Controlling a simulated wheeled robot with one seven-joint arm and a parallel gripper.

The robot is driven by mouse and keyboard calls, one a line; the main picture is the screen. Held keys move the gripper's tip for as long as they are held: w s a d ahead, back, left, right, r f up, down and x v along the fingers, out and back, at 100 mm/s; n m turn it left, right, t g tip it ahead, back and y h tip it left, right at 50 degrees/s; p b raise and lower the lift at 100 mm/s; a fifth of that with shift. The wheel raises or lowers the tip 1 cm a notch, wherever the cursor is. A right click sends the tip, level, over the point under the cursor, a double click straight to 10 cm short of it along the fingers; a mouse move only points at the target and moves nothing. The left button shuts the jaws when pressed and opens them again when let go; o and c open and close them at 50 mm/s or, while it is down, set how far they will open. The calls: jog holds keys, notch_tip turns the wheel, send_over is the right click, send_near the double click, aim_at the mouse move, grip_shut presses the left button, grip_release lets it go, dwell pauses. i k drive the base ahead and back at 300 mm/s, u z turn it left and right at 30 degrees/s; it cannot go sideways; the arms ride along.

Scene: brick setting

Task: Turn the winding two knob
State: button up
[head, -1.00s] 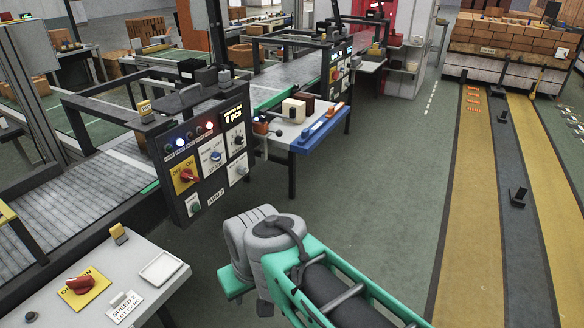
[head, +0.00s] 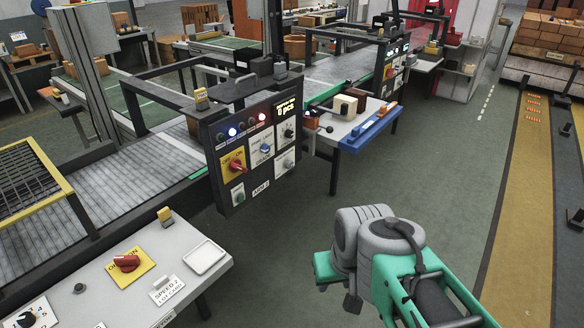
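An upright dark control panel (head: 258,152) stands left of centre at the end of a conveyor. The small labels are too blurred to tell which knob is winding two. On the near table, a red knob on a yellow plate (head: 126,263) and a black knob on a white dial (head: 27,319) show. My grey and green arm is at lower right, apart from the panel. No gripper fingers can be made out.
The near grey table (head: 214,279) also holds a white tray (head: 205,257) and a speed 2 card (head: 168,289). A blue-edged table (head: 364,137) adjoins the panel's right side. Green floor (head: 270,255) is open between the panel, near table and my arm.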

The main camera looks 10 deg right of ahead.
aim_at(288, 164)
jog(key=z, duration=1.05)
jog(key=i, duration=1.8)
jog(key=u, duration=3.5)
